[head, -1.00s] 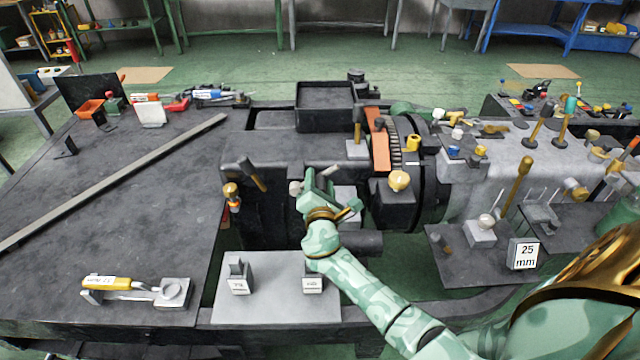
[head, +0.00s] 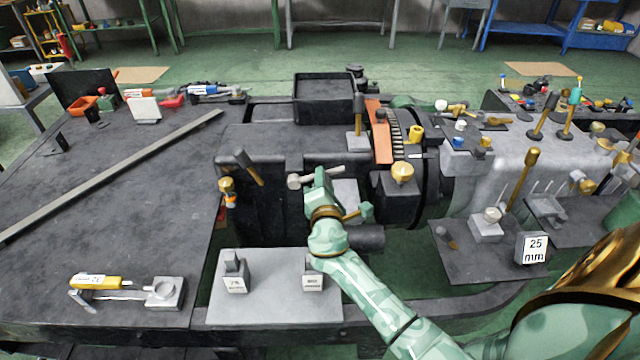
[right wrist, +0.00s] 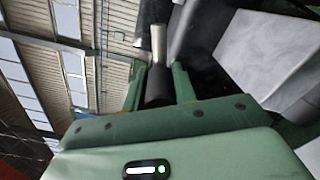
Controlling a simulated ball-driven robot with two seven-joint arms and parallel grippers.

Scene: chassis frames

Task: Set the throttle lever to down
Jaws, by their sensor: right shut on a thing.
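My right gripper (head: 318,178) is at the front of the dark machine housing, left of the large ring. It is shut on a lever, most likely the throttle lever, whose light grey end (head: 295,181) sticks out to the left of the fingers. In the right wrist view, the two green fingers (right wrist: 160,84) close on a dark cylindrical grip (right wrist: 158,86) with a silver shaft (right wrist: 158,45) beyond it. The lever's base is hidden by my gripper. My left gripper is not in view.
A brass ball knob (head: 402,172) is close on the right. A grey plate with two labelled blocks (head: 255,308) lies in front.

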